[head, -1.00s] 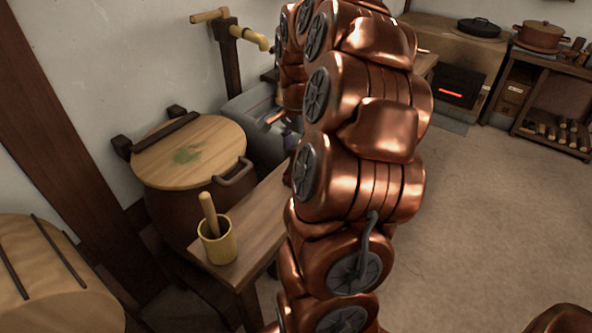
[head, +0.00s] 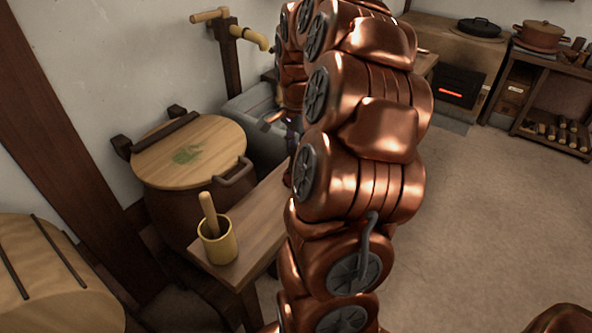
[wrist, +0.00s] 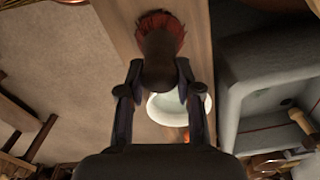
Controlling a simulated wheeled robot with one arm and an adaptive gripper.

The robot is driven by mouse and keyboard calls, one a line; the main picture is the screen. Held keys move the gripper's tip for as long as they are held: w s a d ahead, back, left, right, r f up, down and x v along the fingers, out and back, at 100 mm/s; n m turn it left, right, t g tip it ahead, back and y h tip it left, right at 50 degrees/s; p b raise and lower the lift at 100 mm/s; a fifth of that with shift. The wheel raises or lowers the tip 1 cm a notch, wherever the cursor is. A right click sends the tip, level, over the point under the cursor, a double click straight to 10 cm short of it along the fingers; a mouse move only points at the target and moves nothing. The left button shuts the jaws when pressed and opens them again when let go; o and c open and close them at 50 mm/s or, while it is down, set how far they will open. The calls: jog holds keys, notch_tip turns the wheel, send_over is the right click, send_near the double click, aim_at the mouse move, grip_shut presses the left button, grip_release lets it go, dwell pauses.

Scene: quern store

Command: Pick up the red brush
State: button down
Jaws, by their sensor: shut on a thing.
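The red brush (wrist: 160,30) shows in the wrist view, with red bristles at the top and a dark brown handle pointing toward me. My gripper (wrist: 158,78) is shut on the handle, one dark finger on each side. The brush appears over a narrow wooden tabletop (wrist: 117,13); I cannot tell whether it still touches it. In the head view my own copper arm hides most of the gripper and the brush.
A white bowl (wrist: 180,110) sits on the table close behind the gripper. A grey stone basin (wrist: 235,85) is to the right. In the head view, a yellow mortar with a pestle (head: 219,245) stands on the table's near end, beside a large lidded pot (head: 185,205). Open floor lies right.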

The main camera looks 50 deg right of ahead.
jog(key=shift+r, duration=0.1)
jog(key=shift+r, duration=0.6)
jog(key=shift+s+d+r, duration=0.1)
jog(key=shift+s+r, duration=0.1)
jog(key=shift+r, duration=0.4)
jog(key=shift+s+d+r, duration=0.1)
jog(key=shift+s+r, duration=0.05)
jog(key=shift+r, duration=0.4)
jog(key=s+d, duration=0.3)
jog(key=s, duration=0.4)
jog(key=s+d+r+b, duration=0.1)
jog(key=s+d, duration=0.2)
jog(key=s, duration=0.3)
jog(key=shift+s+d+r, duration=0.15)
jog(key=shift+s+d, duration=0.1)
jog(key=shift+s, duration=0.15)
